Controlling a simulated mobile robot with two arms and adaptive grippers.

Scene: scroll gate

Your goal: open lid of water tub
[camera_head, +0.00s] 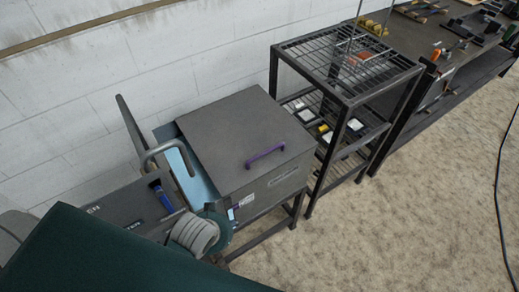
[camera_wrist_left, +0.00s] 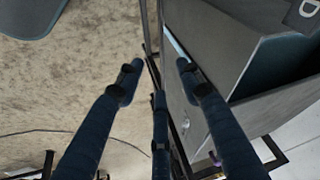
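The water tub (camera_head: 272,190) is a grey box on a dark metal stand in the head view. Its flat grey lid (camera_head: 235,135) lies closed on top, with a purple handle (camera_head: 265,156) near the front edge. My left gripper (camera_wrist_left: 158,82) shows in the left wrist view with its dark blue fingers spread and nothing between them. A grey box side (camera_wrist_left: 245,55) is close on the right there, behind one finger; I cannot tell whether they touch. My right gripper is in neither view.
A dark metal rack (camera_head: 345,80) with several small items stands right of the tub. A workbench (camera_head: 420,40) with tools is beyond it. A curved metal pipe (camera_head: 165,148) rises at the tub's left. Bare floor (camera_head: 400,230) lies in front.

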